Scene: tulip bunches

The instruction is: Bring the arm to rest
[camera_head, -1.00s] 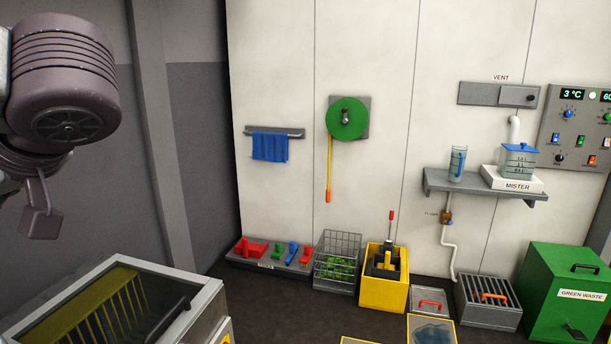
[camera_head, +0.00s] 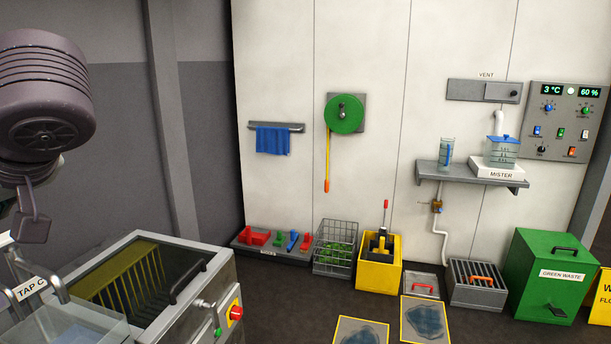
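Part of my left arm (camera_head: 45,95) shows at the upper left, with dark rounded joints and a small block-like link hanging below. No gripper fingers show in the head view. My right arm is not in view. No tulips show.
A grey machine (camera_head: 215,262) with a clear lid and a red button stands at the lower left, below my arm. Along the wall are a wire basket (camera_head: 335,262), a yellow bin (camera_head: 379,272), a drain box (camera_head: 478,292) and a green waste bin (camera_head: 548,290). Wet floor patches (camera_head: 426,318) lie in front.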

